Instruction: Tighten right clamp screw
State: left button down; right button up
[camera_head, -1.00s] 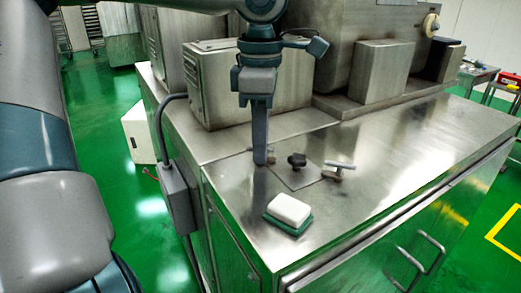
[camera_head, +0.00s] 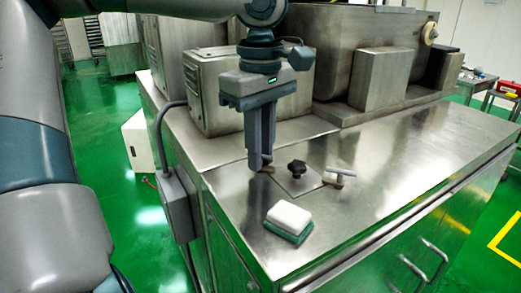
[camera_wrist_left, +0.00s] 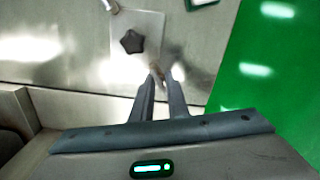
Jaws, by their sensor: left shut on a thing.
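My left gripper (camera_head: 261,164) points straight down at the machine top and is shut on a clamp screw (camera_head: 268,169) at the left side of a small square plate (camera_head: 296,184). The fingers hide most of this screw. In the left wrist view, the fingertips (camera_wrist_left: 160,78) close around its handle, beside the plate (camera_wrist_left: 149,25). A black star knob (camera_head: 297,168) stands on the plate and also shows in the wrist view (camera_wrist_left: 132,42). A second clamp screw (camera_head: 341,171) with a T-shaped metal handle sits at the plate's right side. My right gripper is out of view.
A white and green sponge-like block (camera_head: 289,218) lies on the steel top (camera_head: 400,165), in front of the plate. A steel box (camera_head: 213,91) and the machine body (camera_head: 345,45) stand behind my gripper. The top to the right is clear.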

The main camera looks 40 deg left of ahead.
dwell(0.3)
pick_arm(q)
jog(key=c, duration=1.9)
grip_release()
notch_tip(320, 180, up, 17)
jog(key=shift+r, duration=0.2)
